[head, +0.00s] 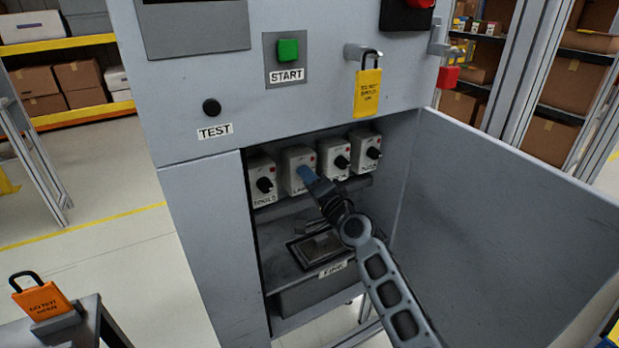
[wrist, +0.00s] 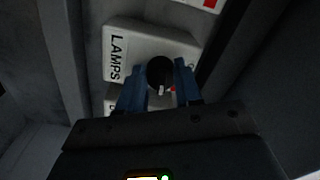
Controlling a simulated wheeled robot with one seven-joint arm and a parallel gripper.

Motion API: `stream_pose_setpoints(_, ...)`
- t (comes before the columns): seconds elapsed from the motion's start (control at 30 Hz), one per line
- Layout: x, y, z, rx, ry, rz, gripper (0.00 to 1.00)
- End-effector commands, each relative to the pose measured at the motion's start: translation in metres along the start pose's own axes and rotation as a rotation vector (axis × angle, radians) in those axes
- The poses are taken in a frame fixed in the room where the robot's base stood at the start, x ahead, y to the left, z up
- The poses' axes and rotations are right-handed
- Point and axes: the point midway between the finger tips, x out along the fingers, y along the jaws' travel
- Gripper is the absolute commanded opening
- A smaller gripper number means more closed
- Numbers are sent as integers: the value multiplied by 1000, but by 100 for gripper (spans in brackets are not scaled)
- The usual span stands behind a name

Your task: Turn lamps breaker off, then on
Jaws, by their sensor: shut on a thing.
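The lamps breaker (head: 293,159) is a light box with a round knob, second from the left in the row inside the open cabinet. My gripper (head: 306,173) reaches it and hides its knob in the head view. In the wrist view, the breaker (wrist: 150,42) shows its LAMPS label at the left. Its black knob (wrist: 160,72) sits between the two blue fingers of my gripper (wrist: 159,90), which is shut on it. A white mark on the knob points toward the bottom of the wrist picture. A small red patch shows beside it, partly covered.
Other breakers stand close on both sides: one at the left (head: 263,172) and two at the right (head: 334,152) (head: 366,146). The open cabinet door (head: 510,200) stands right of my arm. A shelf with a tray (head: 318,250) lies below. A yellow tag lock (head: 368,92) hangs above.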

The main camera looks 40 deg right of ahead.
Motion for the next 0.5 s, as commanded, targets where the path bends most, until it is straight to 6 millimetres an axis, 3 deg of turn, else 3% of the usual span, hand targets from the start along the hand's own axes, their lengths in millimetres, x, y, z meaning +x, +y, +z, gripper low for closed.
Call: stream_pose_setpoints(0.5, 0, 0, -1, 183, 12, 2, 4)
